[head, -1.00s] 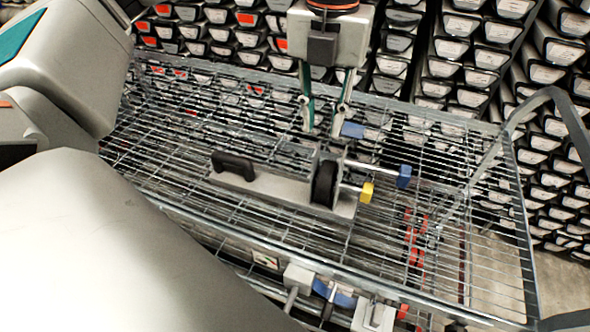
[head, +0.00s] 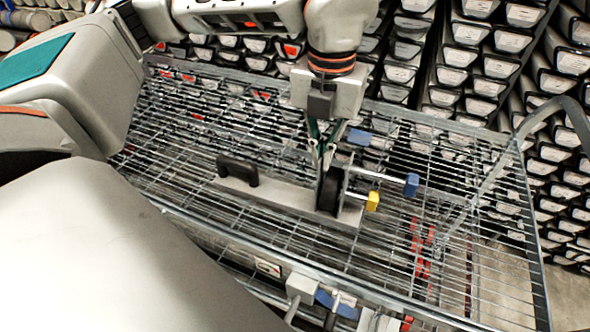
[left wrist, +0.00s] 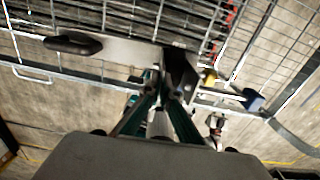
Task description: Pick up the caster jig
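The caster jig is a flat grey plate (head: 285,196) lying in the wire cart, with a black handle (head: 237,170) at its left end. In the left wrist view the fingers (left wrist: 166,92) meet at the bracket, and the handle (left wrist: 72,44) shows at left. My right gripper is not visible.
The wire cart (head: 180,125) has a raised rim around the jig and a tall curved handle (head: 520,125) at right. Racks of dark trays with white labels (head: 500,68) stand close behind. Grey and blue parts (head: 335,302) sit at the cart's near side.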

